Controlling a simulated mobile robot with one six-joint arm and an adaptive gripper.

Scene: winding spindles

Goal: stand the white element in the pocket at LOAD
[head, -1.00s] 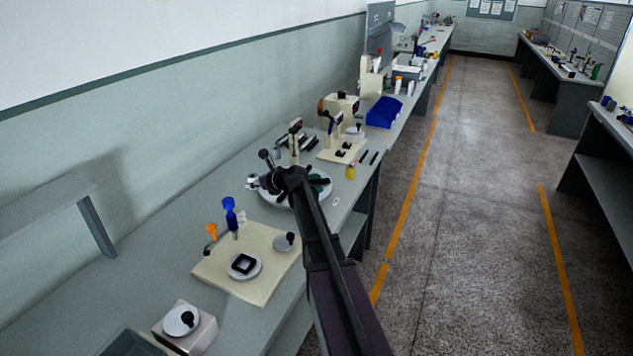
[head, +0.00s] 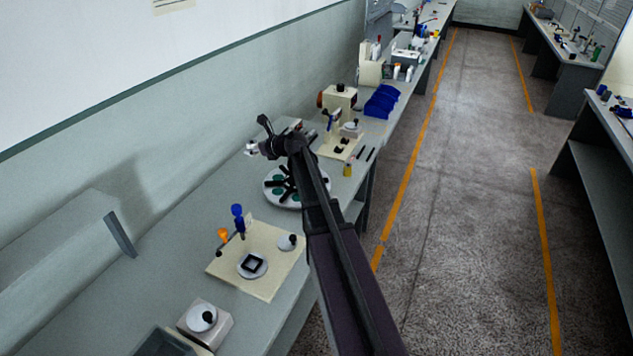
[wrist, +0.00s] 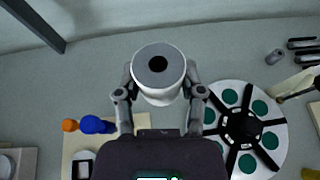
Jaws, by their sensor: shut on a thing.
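The white element (wrist: 160,92) is a short round piece with a grey top face and a dark central hole. My gripper (wrist: 159,92) is shut on its sides. In the head view, my gripper (head: 257,149) holds the element (head: 251,150) above the bench, to the upper left of the round white dial (head: 292,205). The dial (wrist: 279,121), at right in the wrist view, has green round pockets and black spokes. Its visible pockets look empty. I cannot read a LOAD mark. My arm covers part of the dial in the head view.
A cream board (head: 230,270) carries a square black holder (head: 252,264), a blue-topped post (head: 238,218) and an orange-topped post (head: 223,235). Behind the dial are a cream machine (head: 338,98) and blue bins (head: 381,102). A wall shelf stands at left.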

